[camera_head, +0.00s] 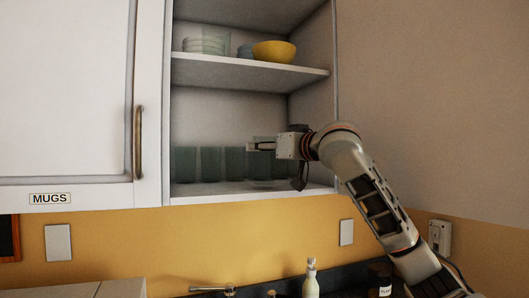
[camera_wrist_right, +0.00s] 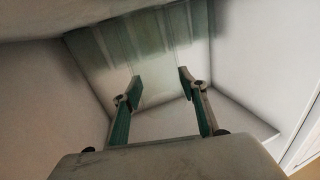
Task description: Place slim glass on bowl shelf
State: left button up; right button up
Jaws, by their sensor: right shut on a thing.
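Several slim, dark green-tinted glasses (camera_head: 210,163) stand in a row on the lower shelf of the open cabinet in the head view. My right gripper (camera_head: 258,147) reaches in from the right, at the upper part of the row's right end. It is shut on a slim glass, whose clear walls are hard to make out between the fingers. In the right wrist view, pale greenish glass (camera_wrist_right: 152,50) shows beyond the right gripper's fingers (camera_wrist_right: 155,88). The upper bowl shelf (camera_head: 245,71) holds a yellow bowl (camera_head: 274,51) and stacked clear bowls (camera_head: 203,46). My left gripper is out of view.
A bluish item (camera_head: 245,51) stands beside the yellow bowl. The front of the bowl shelf has bare room. A closed door labelled MUGS (camera_head: 50,198) is at the left. A bottle (camera_head: 310,280) stands on the counter below.

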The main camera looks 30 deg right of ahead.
jog(key=shift+f, duration=0.45)
jog(key=shift+f, duration=0.15)
jog(key=o, duration=1.3)
jog(key=shift+c, duration=0.2)
